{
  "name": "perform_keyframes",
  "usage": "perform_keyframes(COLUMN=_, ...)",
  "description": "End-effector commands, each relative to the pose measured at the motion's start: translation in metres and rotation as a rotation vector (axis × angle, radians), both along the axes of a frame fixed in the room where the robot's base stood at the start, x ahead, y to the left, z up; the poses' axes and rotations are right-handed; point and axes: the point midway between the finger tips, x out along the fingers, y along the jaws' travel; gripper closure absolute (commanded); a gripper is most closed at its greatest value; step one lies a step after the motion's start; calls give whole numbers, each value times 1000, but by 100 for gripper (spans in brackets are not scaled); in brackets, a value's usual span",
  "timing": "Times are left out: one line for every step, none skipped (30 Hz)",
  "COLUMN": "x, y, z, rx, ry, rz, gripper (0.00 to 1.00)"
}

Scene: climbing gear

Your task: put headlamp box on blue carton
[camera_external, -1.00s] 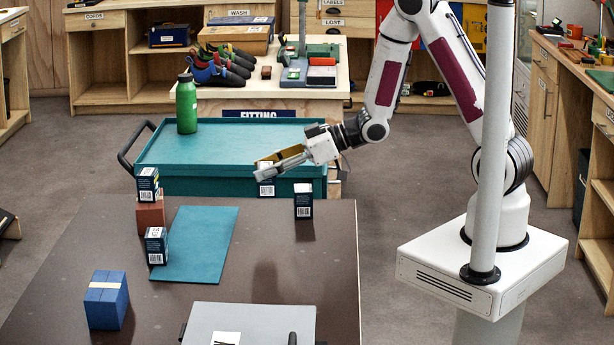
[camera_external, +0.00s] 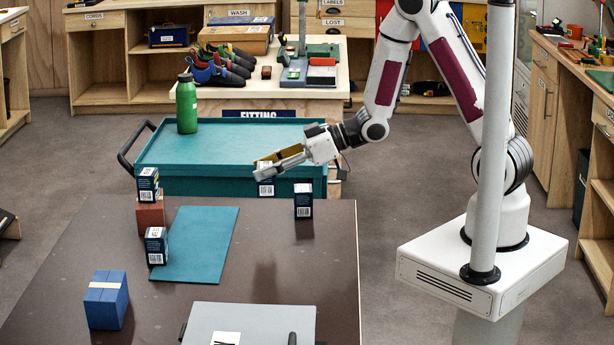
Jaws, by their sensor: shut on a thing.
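My gripper (camera_external: 268,167) is shut on a headlamp box (camera_external: 266,188), a small dark box with a white label. It holds the box above the table's far edge, in front of the teal cart. The fingers hide the upper part of this box. The blue carton (camera_external: 107,307), with a pale band across it, sits at the table's near left, well apart from my gripper. Its top is bare. Similar boxes stand on the table (camera_external: 303,204), on the teal mat (camera_external: 156,249) and on a reddish block (camera_external: 148,187).
The teal mat (camera_external: 205,240) lies on the dark table (camera_external: 270,270), with the reddish block (camera_external: 151,217) at its far left. A grey flat case (camera_external: 260,318) lies at the near edge. The teal cart (camera_external: 235,145) bears a green bottle (camera_external: 187,105). The table's middle is clear.

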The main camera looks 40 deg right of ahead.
Motion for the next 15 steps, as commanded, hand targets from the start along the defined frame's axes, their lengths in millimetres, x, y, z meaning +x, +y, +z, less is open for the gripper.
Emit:
perform_keyframes(x=-1, y=3, z=0, rx=1, ry=-1, rz=5, gripper=84)
perform_keyframes(x=-2, y=5, z=0, rx=1, ry=-1, rz=10, gripper=84)
perform_keyframes(x=-4, y=9, z=0, rx=0, ry=0, rz=17, gripper=84)
perform_keyframes(x=-6, y=12, z=-1, rx=0, ry=0, rz=24, gripper=84)
perform_keyframes(x=-8, y=15, z=-1, rx=1, ry=1, rz=31, gripper=84)
perform_keyframes(x=-11, y=20, z=-2, rx=1, ry=1, rz=42, gripper=84)
perform_keyframes(x=-13, y=25, z=-3, rx=1, ry=1, rz=50, gripper=84)
perform_keyframes(x=-16, y=30, z=-4, rx=0, ry=2, rz=61, gripper=84)
perform_keyframes(x=-20, y=37, z=-6, rx=1, ry=1, rz=75, gripper=84)
perform_keyframes(x=-23, y=43, z=-6, rx=1, ry=1, rz=88, gripper=84)
perform_keyframes(x=-27, y=49, z=-7, rx=0, ry=0, rz=100, gripper=84)
perform_keyframes(x=-30, y=58, z=-7, rx=1, ry=-1, rz=118, gripper=84)
perform_keyframes(x=-33, y=64, z=-8, rx=1, ry=0, rz=132, gripper=84)
perform_keyframes(x=-35, y=71, z=-8, rx=0, ry=-1, rz=145, gripper=84)
perform_keyframes(x=-38, y=81, z=-8, rx=1, ry=-1, rz=164, gripper=84)
